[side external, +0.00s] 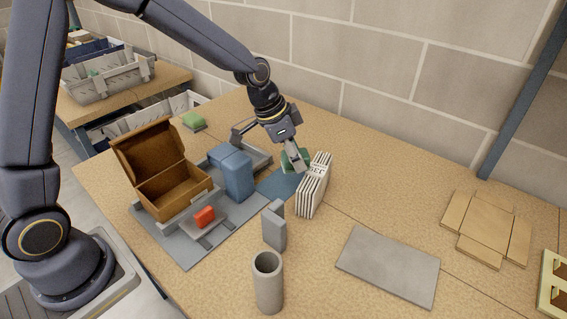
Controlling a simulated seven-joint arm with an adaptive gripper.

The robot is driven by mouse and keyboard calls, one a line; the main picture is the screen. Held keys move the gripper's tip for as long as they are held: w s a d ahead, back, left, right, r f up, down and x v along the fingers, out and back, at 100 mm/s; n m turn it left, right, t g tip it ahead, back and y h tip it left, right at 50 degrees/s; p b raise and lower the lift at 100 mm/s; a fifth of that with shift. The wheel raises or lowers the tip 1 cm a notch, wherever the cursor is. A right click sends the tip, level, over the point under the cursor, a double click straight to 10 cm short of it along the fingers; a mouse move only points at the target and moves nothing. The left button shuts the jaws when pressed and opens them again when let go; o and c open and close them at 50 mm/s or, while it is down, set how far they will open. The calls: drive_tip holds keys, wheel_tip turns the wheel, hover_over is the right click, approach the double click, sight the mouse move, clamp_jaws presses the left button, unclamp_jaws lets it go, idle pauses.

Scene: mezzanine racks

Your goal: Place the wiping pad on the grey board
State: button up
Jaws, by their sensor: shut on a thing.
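My gripper (293,160) is shut on a dark green piece (304,154), which looks like the wiping pad. The fingers hide much of it, so its full shape is unclear. It is just behind and left of the white upright stack, above the blue mat; whether it touches either I cannot tell. The grey board (388,265) lies flat and bare on the table at the front right, well apart from my gripper.
An open cardboard box (174,187), blue block (232,173) and red piece (205,216) are left.

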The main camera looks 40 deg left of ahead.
drive_tip(key=s+d+r+m+g+h, duration=0.1)
drive_tip(key=s+d+m, duration=0.2)
drive_tip(key=s+d, duration=0.45)
drive_tip(key=s+d+r+m+g, duration=0.1)
drive_tip(key=s+d+r+m, duration=0.3)
drive_tip(key=d, duration=0.7)
drive_tip(key=n, duration=0.1)
hover_over(396, 264)
drive_tip(key=a, duration=0.2)
drive_tip(key=f, duration=0.8)
drive_tip(key=s+f, duration=0.1)
drive_tip(key=f, duration=0.2)
drive_tip(key=shift+d+f, duration=0.25)
drive_tip(key=shift+f, duration=0.15)
drive_tip(key=shift+w+d+f, duration=0.1)
drive_tip(key=shift+w+f, duration=0.05)
drive_tip(key=shift+f, duration=0.05)
drive_tip(key=shift+w+f, duration=0.1)
drive_tip(key=shift+f, duration=1.55)
drive_tip(key=shift+f, duration=0.15)
drive_tip(key=o, duration=1.1)
drive_tip(key=shift+o, duration=0.2)
